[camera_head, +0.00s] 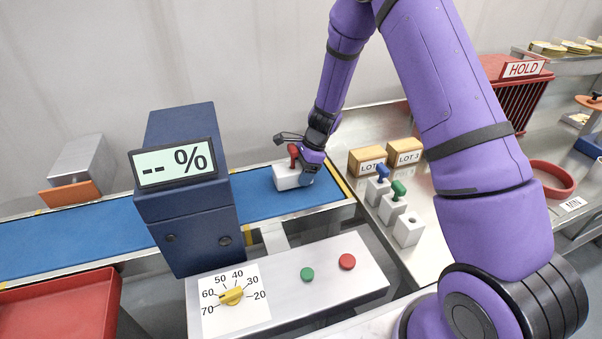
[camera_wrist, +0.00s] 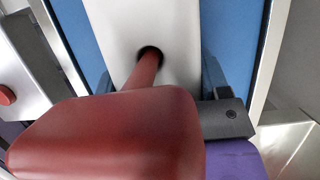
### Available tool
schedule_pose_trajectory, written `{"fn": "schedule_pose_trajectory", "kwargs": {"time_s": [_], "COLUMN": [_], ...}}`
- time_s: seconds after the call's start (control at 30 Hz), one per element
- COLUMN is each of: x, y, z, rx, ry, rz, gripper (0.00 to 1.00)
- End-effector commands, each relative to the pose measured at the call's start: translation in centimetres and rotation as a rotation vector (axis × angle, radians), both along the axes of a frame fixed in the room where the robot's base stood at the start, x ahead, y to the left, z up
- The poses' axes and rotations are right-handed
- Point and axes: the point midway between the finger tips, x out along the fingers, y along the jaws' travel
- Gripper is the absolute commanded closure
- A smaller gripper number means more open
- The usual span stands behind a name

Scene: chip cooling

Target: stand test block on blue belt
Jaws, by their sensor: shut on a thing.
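The test block is a white block (camera_head: 289,178) with a red T-shaped handle (camera_head: 293,153). It is at the right end of the blue belt (camera_head: 75,239). My gripper (camera_head: 308,170) is shut on this block, over its right side in the head view. In the wrist view the red handle (camera_wrist: 110,130) fills the foreground. Its stem enters a dark hole in the white block (camera_wrist: 120,25), with blue belt on both sides. The handle hides part of the block and one finger. I cannot tell whether the block's underside touches the belt.
A dark blue housing with a "-- %" display (camera_head: 187,162) spans the belt to the left. A control panel with a yellow dial (camera_head: 231,296) stands in front. White blocks with blue and green handles (camera_head: 393,206) and lot boxes (camera_head: 367,161) stand on the metal counter at right.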

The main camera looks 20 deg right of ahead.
Motion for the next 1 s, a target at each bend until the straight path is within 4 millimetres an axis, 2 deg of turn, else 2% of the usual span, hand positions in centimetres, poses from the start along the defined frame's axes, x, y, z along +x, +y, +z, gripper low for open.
{"fn": "schedule_pose_trajectory", "kwargs": {"time_s": [0.07, 0.43, 0.47, 0.53, 0.57, 0.87, 1.0], "x": [0.0, 0.0, 0.0, 0.0, 0.0, 0.0, 0.1], "y": [0.0, 0.0, 0.0, 0.0, 0.0, 0.0, -0.4], "z": [-0.6, -0.9, -0.9, -0.9, -0.9, -0.7, 0.6], "rx": [0.001, 0.001, 0.001, 0.000, 0.000, 0.000, 0.000], "ry": [0.000, 0.000, 0.000, 0.000, 0.000, -0.001, -0.005], "rz": [0.000, 0.000, 0.001, 0.001, 0.001, 0.001, 0.001], "gripper": [0.62, 0.62, 0.24, 0.08, 0.05, 0.05, 0.05]}}
